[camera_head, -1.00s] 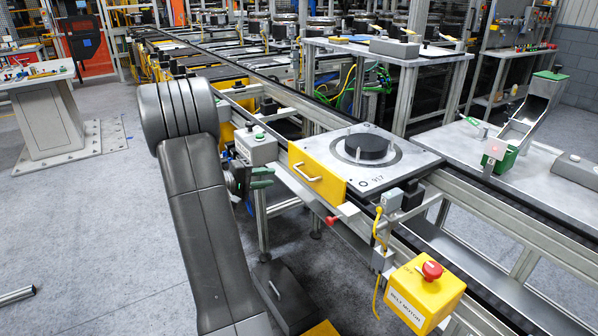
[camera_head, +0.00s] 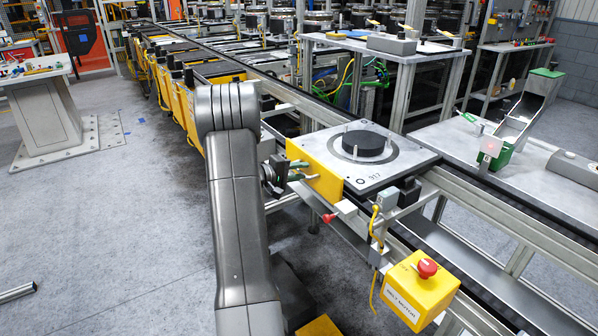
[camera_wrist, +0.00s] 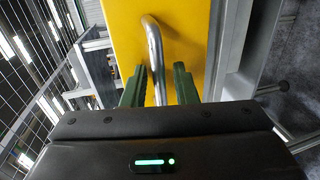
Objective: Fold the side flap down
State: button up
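The side flap is a yellow panel (camera_head: 326,178) along the near left side of a grey pallet marked 917 (camera_head: 400,165). In the wrist view the flap (camera_wrist: 185,30) fills the middle, with a curved metal handle (camera_wrist: 153,50) on its face. My gripper (camera_head: 306,170) is at the flap's outer face. In the wrist view its two green fingers (camera_wrist: 162,82) are apart, one on each side of the handle. The handle's lower end lies in the gap between them. Whether a finger touches it, I cannot tell.
A yellow box with a red button (camera_head: 428,268) stands on the near rail. A red knob (camera_head: 328,218) and a sensor on a post (camera_head: 385,198) sit near the pallet's front corner. More yellow panels (camera_head: 182,105) line the conveyor behind my arm. The floor at left is open.

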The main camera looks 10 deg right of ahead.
grip_shut()
